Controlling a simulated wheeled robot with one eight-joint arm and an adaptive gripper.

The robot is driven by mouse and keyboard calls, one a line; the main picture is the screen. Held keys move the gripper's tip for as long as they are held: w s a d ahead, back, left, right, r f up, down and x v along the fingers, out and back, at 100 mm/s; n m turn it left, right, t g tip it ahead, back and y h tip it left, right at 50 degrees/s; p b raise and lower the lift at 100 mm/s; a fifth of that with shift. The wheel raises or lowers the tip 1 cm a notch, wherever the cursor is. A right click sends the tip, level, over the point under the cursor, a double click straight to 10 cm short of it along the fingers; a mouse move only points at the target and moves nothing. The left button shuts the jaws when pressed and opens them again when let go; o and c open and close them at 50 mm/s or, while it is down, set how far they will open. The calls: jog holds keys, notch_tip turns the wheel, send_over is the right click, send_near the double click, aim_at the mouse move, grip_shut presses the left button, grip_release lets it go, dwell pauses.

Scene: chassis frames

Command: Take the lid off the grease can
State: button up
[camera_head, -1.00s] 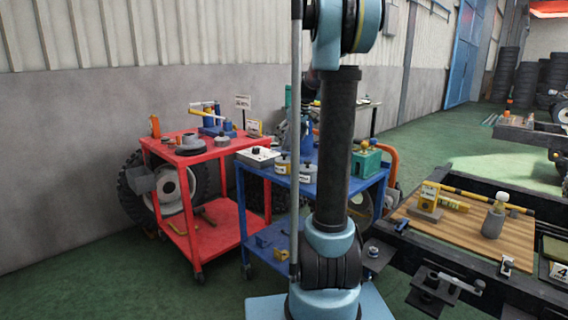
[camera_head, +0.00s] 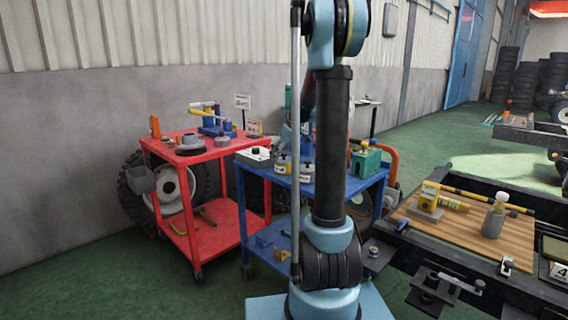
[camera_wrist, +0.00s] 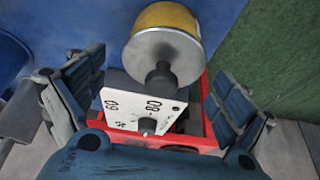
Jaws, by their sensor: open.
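A yellow can with a grey lid and a black knob (camera_wrist: 165,48) shows at the top of the wrist view, between and beyond my fingers. It seems to be the yellow-banded can (camera_head: 283,164) on the blue cart in the head view. A second, greyish can with a pale label (camera_head: 306,174) stands to its right; I cannot read either label. My gripper (camera_wrist: 155,100) is open and empty, its fingers spread left and right, with the knob apart from both. In the head view my own arm mostly hides my gripper.
A white box with a black knob (camera_wrist: 124,112) lies close beside the can; it also shows on the blue cart (camera_head: 255,157). A green box (camera_head: 366,163) stands at the cart's right. A red cart (camera_head: 228,150) stands to the left. A wooden board (camera_head: 465,232) is at right.

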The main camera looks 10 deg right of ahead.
jog(key=c, duration=1.1)
jog(key=shift+r, duration=0.1)
jog(key=shift+c, duration=0.2)
